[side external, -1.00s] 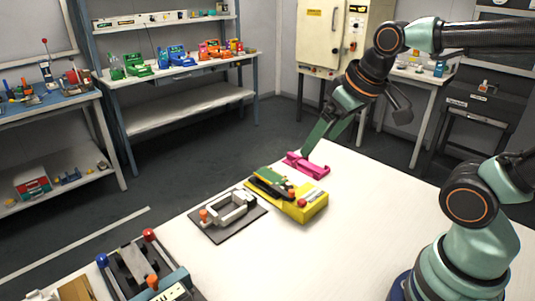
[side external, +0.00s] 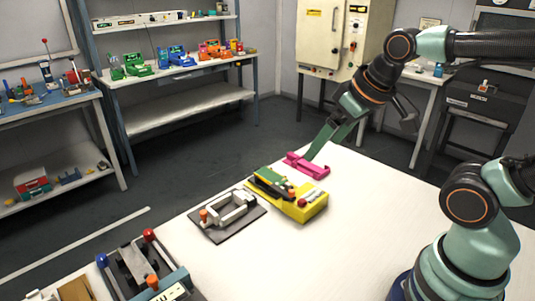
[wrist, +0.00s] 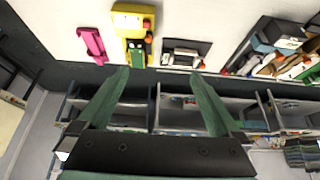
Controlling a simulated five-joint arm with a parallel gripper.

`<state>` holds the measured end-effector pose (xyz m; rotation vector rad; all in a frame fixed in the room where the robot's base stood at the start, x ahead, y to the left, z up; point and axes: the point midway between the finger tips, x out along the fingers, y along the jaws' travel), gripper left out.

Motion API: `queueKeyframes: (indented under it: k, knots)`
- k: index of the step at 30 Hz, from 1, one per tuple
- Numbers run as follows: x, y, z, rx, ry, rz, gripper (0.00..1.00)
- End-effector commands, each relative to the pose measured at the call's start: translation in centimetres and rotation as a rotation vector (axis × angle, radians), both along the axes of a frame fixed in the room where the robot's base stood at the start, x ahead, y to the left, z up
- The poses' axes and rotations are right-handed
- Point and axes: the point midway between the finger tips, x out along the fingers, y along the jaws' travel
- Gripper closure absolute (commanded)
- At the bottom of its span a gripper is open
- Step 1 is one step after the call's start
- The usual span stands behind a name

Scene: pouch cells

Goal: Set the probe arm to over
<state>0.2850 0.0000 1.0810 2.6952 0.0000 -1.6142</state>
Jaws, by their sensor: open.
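A yellow fixture (side external: 314,208) stands on the white table with a green board (side external: 272,177), a dark arm-like part and orange and red knobs on it. It also shows at the top of the wrist view (wrist: 133,22). Beside it a light grey frame (side external: 236,211) with an orange knob sits on a dark plate. I cannot tell for sure which part is the probe arm. My gripper (side external: 321,142) is open and empty, above the far table edge near a pink bracket. Its two green fingers are spread apart in the wrist view (wrist: 161,73).
The pink bracket (side external: 307,166) lies behind the yellow fixture. A device with blue, red and orange knobs (side external: 140,264) stands at the near left of the table. The table's right middle (side external: 345,240) is clear. Shelves and a cabinet (side external: 325,35) stand beyond.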

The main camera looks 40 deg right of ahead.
Motion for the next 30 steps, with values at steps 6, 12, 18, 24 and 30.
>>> queueKeyframes:
  k: [6, 12, 18, 24, 30]
  knots:
    - [0.0, 0.0, 0.0, 0.001, 0.002, -0.003, 0.31]
    - [1.3, -0.3, 0.0, 0.034, 0.069, -0.078, 0.48]
    - [4.3, -1.1, -0.7, 0.093, 0.202, -0.251, 0.48]
    - [7.5, -1.9, -2.6, 0.137, 0.332, -0.436, 0.48]
    - [9.9, -2.7, -5.0, 0.159, 0.431, -0.589, 0.48]
